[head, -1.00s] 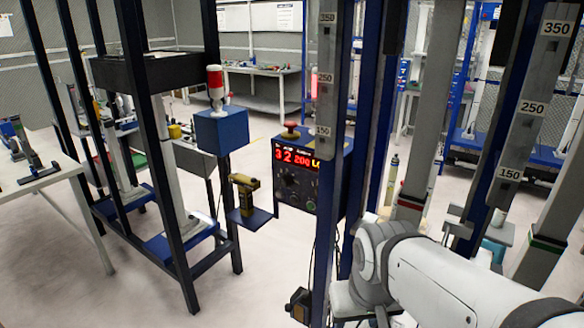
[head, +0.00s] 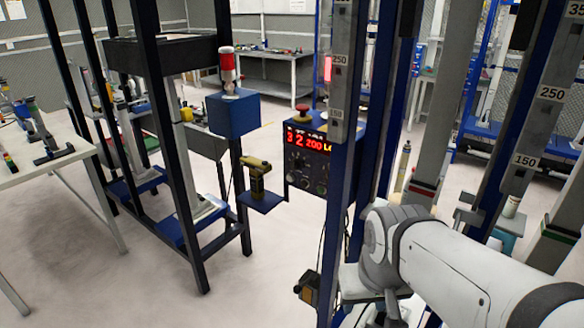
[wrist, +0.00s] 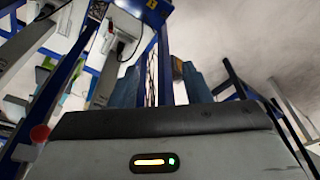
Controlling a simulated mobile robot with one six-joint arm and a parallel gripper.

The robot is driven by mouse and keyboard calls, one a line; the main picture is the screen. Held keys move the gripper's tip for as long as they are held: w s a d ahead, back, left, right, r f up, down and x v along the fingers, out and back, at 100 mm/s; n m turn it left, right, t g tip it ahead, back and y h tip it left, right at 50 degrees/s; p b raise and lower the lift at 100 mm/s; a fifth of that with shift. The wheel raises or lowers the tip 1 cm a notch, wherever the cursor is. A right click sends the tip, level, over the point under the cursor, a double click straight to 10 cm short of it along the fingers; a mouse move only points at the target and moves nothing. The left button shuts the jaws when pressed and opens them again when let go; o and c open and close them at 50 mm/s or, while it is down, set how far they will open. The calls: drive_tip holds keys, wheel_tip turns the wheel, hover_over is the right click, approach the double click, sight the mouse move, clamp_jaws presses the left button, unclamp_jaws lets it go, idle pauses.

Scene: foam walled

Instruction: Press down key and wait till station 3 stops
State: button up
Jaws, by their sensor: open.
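The control box (head: 306,180) stands behind a blue upright in the head view. It has a red lit display (head: 308,142) reading about "3 2 200" with letters cut off by the upright, and dark knobs or keys below. Which one is the down key is too small to tell. A red mushroom button (head: 302,111) sits on top. I cannot tell which frame is station 3. My gripper (wrist: 160,88) shows in the wrist view as two blue-grey fingers, apart and empty, beyond its housing. It is hidden in the head view, apart from the control box.
A yellow drill (head: 256,176) rests on a small blue shelf. A red-and-white beacon (head: 228,68) tops a blue box. A white table (head: 40,165) is at left. Floor between is clear.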

clamp_jaws()
idle(1.5)
